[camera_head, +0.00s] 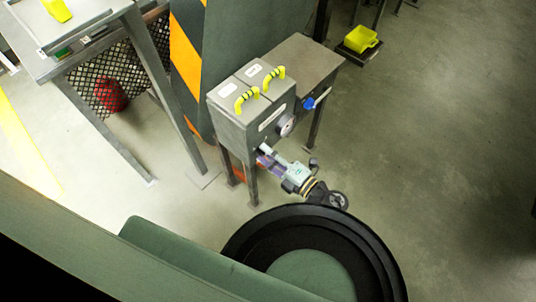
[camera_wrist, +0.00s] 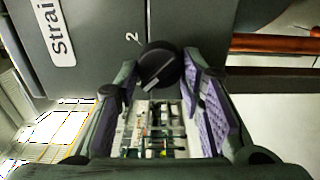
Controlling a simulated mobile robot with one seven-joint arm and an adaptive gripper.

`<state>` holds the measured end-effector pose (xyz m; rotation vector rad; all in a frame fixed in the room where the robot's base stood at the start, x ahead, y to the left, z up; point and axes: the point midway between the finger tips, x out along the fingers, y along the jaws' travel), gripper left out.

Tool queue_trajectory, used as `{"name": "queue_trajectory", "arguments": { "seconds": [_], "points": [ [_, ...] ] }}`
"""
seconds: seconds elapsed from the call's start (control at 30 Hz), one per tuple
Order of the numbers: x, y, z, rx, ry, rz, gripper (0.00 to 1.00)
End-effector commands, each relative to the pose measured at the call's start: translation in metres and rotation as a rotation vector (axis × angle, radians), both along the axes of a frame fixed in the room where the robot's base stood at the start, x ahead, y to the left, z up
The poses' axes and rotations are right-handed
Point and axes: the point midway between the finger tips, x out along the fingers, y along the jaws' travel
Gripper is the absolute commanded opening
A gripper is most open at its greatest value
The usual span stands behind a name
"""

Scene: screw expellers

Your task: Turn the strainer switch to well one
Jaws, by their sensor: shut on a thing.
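The strainer switch is a round black knob (camera_wrist: 160,66) on the grey front panel in the wrist view. A pale line on its face runs diagonally. I see no well one mark.
The cabinet top has two yellow handles (camera_head: 247,99) (camera_head: 273,78). A round grey dial (camera_head: 287,125) and a blue knob (camera_head: 309,103) are to the right of my gripper. A metal table (camera_head: 60,66) stands at left. The floor at right is mostly clear.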

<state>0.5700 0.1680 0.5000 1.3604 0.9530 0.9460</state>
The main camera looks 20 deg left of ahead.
Motion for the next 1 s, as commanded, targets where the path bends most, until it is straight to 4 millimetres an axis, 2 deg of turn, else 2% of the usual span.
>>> {"name": "queue_trajectory", "arguments": {
  "seconds": [0.53,0.57,0.83,1.0],
  "points": [
    [-0.0009,-0.0004,-0.0008,-0.010,-0.022,0.002,0.07],
    [-0.0009,-0.0004,-0.0008,-0.010,-0.022,0.003,0.37],
    [-0.0004,-0.0003,-0.0005,-0.009,-0.021,0.001,0.54],
    [-0.0003,-0.0001,-0.0003,-0.008,-0.021,0.001,0.54]
  ]
}}
